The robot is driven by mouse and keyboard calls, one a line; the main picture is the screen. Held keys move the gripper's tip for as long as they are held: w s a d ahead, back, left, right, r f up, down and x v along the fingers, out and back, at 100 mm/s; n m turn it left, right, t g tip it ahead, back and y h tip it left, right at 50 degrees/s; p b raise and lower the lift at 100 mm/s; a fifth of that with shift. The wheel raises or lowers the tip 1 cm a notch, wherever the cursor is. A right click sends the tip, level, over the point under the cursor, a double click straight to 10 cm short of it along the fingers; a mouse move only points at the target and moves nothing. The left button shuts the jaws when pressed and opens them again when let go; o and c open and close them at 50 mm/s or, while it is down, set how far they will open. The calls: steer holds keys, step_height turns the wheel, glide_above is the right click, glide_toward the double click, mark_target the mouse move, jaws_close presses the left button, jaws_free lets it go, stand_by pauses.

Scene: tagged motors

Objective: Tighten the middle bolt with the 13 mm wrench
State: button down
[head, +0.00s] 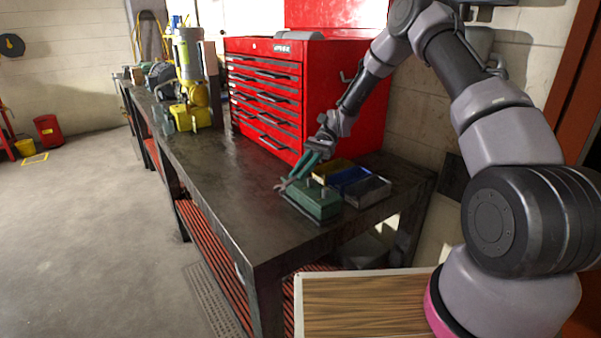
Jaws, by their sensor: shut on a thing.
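A green block (316,201) sits on the workbench near its front right part. A small upright peg, perhaps a bolt (323,183), shows on it, too small to make out well; I cannot tell which bolt is the middle one. My gripper (304,168), with teal fingers, points down and left just above the block's back left side. It is shut on a small grey wrench (284,185), whose open end shows at the block's left edge. I cannot tell whether the wrench touches a bolt, nor read its size.
A red tool chest (310,85) rises behind. The dark workbench (220,185) is clear to the left; yellow machinery (195,100) stands at its far end.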

stand_by(0.4)
steer(key=shift+f, duration=1.05)
steer(key=shift+f, duration=0.4)
steer(key=shift+f, duration=0.3)
stand_by(0.4)
steer(key=shift+w+a+m+t+y, duration=0.2)
steer(key=shift+m+t+y, duration=0.3)
steer(key=shift+m+y, duration=0.1)
steer(key=shift+w+a+m+t+y, duration=0.15)
steer(key=shift+m+t+y, duration=0.35)
steer(key=shift+m+y, duration=0.1)
